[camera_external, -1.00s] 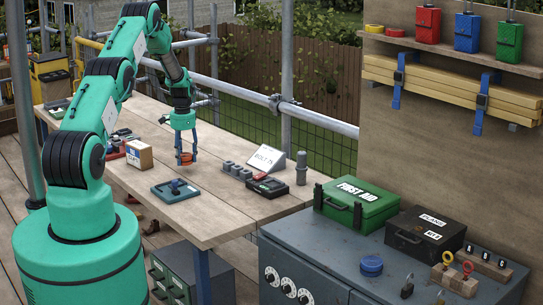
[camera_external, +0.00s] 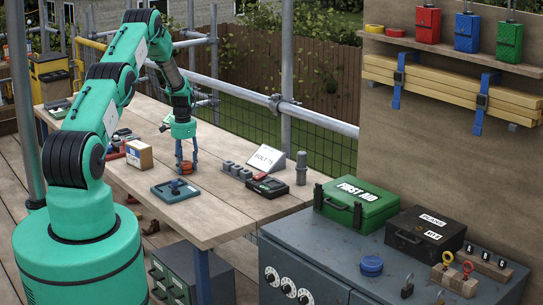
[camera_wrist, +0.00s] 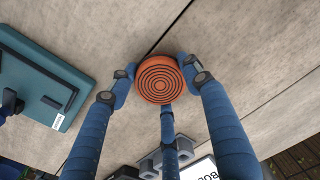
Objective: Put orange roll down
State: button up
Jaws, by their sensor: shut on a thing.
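The orange roll (camera_external: 187,168) is a short round roll with dark rings on its face. In the wrist view the orange roll (camera_wrist: 160,79) sits between my blue fingers. My gripper (camera_external: 187,160) is shut on it, low over the wooden table (camera_external: 225,212). In the wrist view my gripper (camera_wrist: 158,80) has a finger on each side of the roll and a third finger below it. I cannot tell whether the roll touches the table top.
A teal tray with a blue knob (camera_external: 175,191) lies in front of the roll. A cardboard box (camera_external: 139,155) stands to the left.

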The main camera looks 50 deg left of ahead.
aim_at(185, 164)
jog(key=shift+f, duration=0.1)
jog(key=o, duration=1.2)
jog(key=shift+r, duration=0.2)
notch_tip(185, 164, up, 12)
jog(key=shift+d, duration=0.1)
dwell(0.6)
